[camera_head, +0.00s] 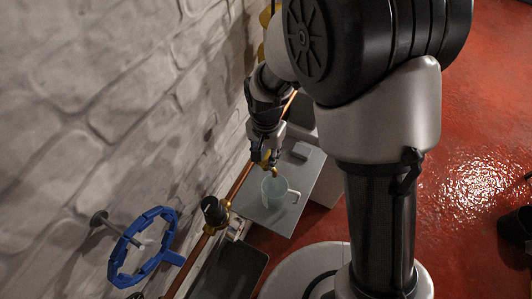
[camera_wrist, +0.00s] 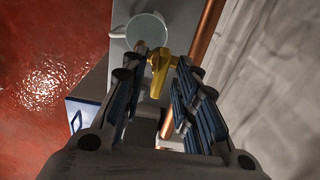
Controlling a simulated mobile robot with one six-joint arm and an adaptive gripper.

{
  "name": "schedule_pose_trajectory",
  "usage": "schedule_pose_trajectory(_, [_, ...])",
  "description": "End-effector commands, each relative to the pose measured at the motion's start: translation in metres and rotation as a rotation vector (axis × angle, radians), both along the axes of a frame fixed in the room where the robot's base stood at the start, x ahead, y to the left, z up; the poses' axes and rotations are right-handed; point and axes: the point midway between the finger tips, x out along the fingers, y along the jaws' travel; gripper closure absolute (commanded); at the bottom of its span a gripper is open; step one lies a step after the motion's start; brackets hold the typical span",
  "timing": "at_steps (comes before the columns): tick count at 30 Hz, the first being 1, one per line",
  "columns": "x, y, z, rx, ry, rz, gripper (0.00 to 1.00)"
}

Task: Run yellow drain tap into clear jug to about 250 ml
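The yellow drain tap (camera_wrist: 160,72) sits between the fingers of my gripper (camera_wrist: 160,60) in the wrist view. The fingers stand apart on both sides of its lever, with gaps beside the lever; contact at the fingertips cannot be told. In the head view the gripper (camera_head: 266,153) is at the tap (camera_head: 267,160), just above the clear jug (camera_head: 274,194). The jug stands upright on a grey surface (camera_head: 305,183), handle to the right. The wrist view shows its round rim (camera_wrist: 147,30) beyond the tap. Its liquid level cannot be read.
A copper pipe (camera_head: 240,180) runs along the pale brick wall (camera_head: 110,110). A blue handwheel (camera_head: 127,248) stands out from the wall at lower left. Red floor (camera_head: 470,180) is open at right, with a dark object (camera_head: 515,226) at the edge.

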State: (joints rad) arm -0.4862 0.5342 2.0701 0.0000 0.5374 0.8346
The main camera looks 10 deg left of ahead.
Motion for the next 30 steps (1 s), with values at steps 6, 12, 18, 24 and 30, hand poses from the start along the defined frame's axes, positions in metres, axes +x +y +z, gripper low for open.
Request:
schedule_pose_trajectory(6, [0.0,0.0,0.0002,0.0,0.0,0.0,0.89])
schedule_pose_trajectory(12, [0.0,0.0,0.0003,0.0,0.0,0.0,1.0])
schedule_pose_trajectory(18, [0.0001,0.0001,0.0003,0.0,0.0,0.0,1.0])
schedule_pose_trajectory(24, [0.0001,0.0001,0.0003,0.0,0.0,0.018,1.0])
schedule_pose_trajectory(30, [0.0001,0.0001,0.0003,0.0,0.0,0.1,1.0])
